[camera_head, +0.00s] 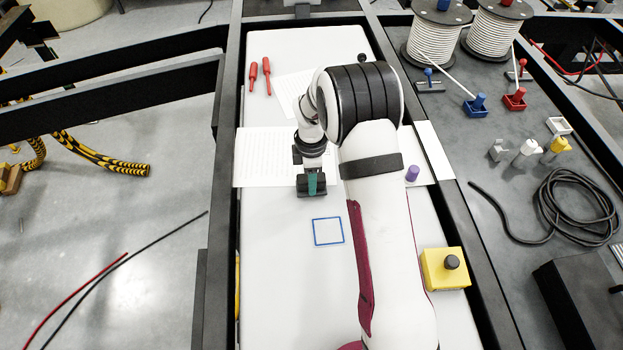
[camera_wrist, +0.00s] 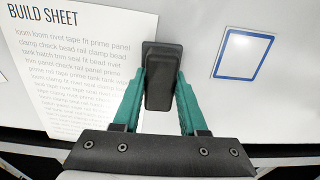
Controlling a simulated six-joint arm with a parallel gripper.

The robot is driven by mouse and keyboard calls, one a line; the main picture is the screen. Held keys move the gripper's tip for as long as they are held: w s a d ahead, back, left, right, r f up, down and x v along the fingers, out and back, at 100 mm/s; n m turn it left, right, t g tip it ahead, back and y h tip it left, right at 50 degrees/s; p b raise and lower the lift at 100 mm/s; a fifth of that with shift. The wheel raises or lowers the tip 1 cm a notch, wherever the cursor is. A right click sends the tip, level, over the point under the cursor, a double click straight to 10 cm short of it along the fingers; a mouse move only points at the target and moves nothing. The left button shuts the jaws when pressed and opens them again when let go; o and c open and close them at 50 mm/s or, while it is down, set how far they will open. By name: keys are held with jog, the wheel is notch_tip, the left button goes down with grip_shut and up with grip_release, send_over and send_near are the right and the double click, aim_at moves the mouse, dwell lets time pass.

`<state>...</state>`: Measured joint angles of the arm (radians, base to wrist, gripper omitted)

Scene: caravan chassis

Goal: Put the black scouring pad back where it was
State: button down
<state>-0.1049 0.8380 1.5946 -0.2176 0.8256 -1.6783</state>
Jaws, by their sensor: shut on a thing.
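My gripper (camera_head: 312,185) is over the white board, at the right part of the printed sheet and above-left of a blue square outline (camera_head: 328,231). In the wrist view, the teal fingers of my gripper (camera_wrist: 161,88) are shut on the black scouring pad (camera_wrist: 162,62), a dark block with a wider part at its far end. The pad overlaps the right edge of the build sheet (camera_wrist: 85,75). The blue outline (camera_wrist: 243,53) is empty, to the right of the pad. I cannot tell whether the pad touches the surface.
Two red screwdrivers (camera_head: 253,76) lie at the upper left of the white board (camera_head: 290,285). A purple object (camera_head: 412,173) stands right of my arm, with a yellow box with a black knob (camera_head: 448,268) lower down. Dark rails border the board. The lower-left board is clear.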

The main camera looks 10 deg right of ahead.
jog(key=shift+f, duration=0.25)
jog(key=shift+f, duration=0.1)
jog(key=shift+c, duration=2.2)
grip_release()
